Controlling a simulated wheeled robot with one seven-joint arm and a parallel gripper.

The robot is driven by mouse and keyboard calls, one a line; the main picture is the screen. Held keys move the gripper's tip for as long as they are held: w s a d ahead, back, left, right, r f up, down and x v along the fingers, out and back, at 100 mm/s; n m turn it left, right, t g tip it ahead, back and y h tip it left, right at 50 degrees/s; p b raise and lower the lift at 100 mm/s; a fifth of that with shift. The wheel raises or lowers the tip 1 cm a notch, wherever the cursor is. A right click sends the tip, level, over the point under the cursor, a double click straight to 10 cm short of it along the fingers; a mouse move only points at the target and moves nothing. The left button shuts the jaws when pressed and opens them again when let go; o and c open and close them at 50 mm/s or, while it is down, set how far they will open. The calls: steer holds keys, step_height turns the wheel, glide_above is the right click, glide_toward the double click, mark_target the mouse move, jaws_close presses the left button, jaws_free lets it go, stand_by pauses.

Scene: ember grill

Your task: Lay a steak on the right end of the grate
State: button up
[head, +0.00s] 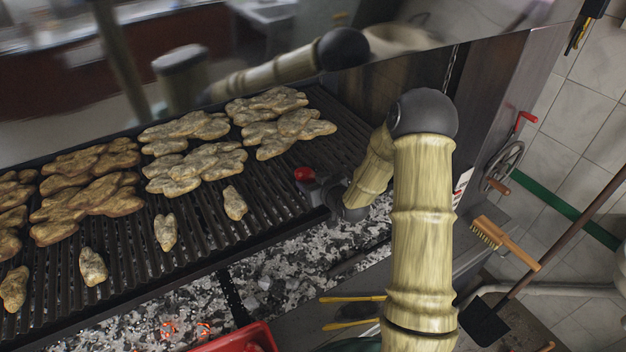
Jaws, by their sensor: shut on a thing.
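The grate (205,232) is a long dark ribbed rack above the coals. Its right end (345,140) has bare bars. My gripper (309,184) is low over the front edge of the grate, near the right end. It is shut on a small bright red piece (304,174), which looks like a raw steak; the jaws hide much of it. I cannot tell whether the piece touches the bars. A red tray (232,338) shows at the bottom edge, with something red inside, largely cut off.
Browned flat pieces (200,165) cover the back and left of the grate, with several small ones along the front. Glowing coals (290,265) lie below the front edge. Yellow-handled tongs (350,299), a brush (505,240) and a crank wheel (503,165) are at right.

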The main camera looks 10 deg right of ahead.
steer(key=o, duration=1.1)
steer(key=shift+c, duration=0.2)
steer(key=shift+r, duration=0.15)
steer(key=shift+s+d, duration=0.1)
steer(key=shift+s, duration=0.2)
steer(key=b+v, duration=0.3)
steer(key=v, duration=0.8)
steer(key=shift+s, duration=0.25)
steer(key=shift+r, duration=0.1)
